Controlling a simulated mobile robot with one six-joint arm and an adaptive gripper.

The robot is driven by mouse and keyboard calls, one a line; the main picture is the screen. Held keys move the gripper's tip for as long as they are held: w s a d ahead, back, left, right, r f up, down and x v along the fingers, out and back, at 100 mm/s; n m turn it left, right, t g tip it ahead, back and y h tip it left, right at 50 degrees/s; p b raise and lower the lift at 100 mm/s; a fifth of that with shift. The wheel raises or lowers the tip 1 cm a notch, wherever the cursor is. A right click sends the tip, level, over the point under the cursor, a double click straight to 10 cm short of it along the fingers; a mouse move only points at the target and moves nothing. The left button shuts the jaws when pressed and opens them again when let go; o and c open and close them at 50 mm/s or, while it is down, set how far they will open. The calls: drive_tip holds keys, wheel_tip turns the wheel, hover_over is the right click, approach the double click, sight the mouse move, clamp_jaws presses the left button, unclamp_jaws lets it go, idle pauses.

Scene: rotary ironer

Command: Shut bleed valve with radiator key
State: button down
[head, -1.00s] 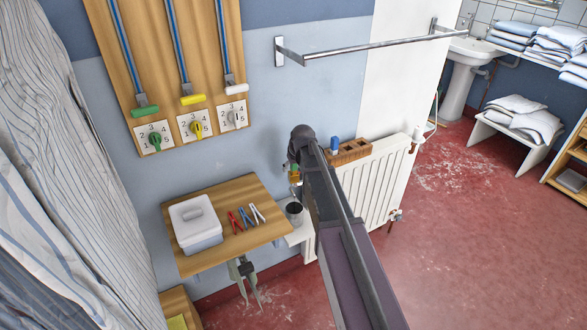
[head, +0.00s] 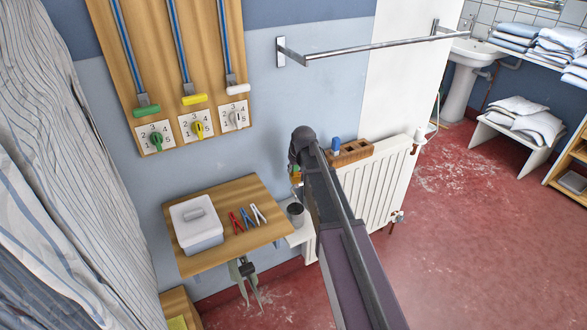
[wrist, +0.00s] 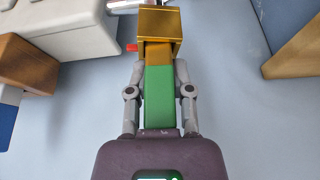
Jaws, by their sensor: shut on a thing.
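My gripper (wrist: 159,72) is shut on the radiator key (wrist: 158,100), which has a green and orange handle and a square brass head. The brass head points away from my gripper, towards the wall and the end of the radiator. In the head view the key (head: 296,176) shows only as a small green and orange patch beside my arm. The white radiator (head: 375,190) is on the wall to the right of my arm; it also shows at the upper left of the wrist view (wrist: 75,28). The bleed valve is not clearly visible. A small red piece shows beside the brass head.
A wooden holder (head: 352,152) with a blue item sits at the radiator top. A grey cup (head: 295,211) stands on a small white shelf below my gripper. To the left, a wooden shelf (head: 240,192) bears a white box and coloured pegs. A towel rail (head: 370,45) is above.

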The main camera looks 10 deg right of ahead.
drive_tip(key=m+h, duration=0.1)
drive_tip(key=m, duration=0.3)
drive_tip(key=shift+h, duration=0.3)
drive_tip(key=m+h, duration=0.1)
drive_tip(key=m, duration=0.3)
drive_tip(key=shift+a, duration=0.1)
drive_tip(key=m, duration=0.2)
drive_tip(key=m+g+h, duration=0.1)
drive_tip(key=m, duration=0.1)
drive_tip(key=shift+w+h, duration=0.1)
drive_tip(key=shift+h, duration=0.2)
drive_tip(key=shift+m+g+h, duration=0.4)
drive_tip(key=shift+m+g, duration=0.4)
drive_tip(key=shift+m, duration=1.5)
drive_tip(key=shift+c, duration=2.2)
unclamp_jaws()
drive_tip(key=shift+a, duration=0.1)
drive_tip(key=shift+d, duration=0.2)
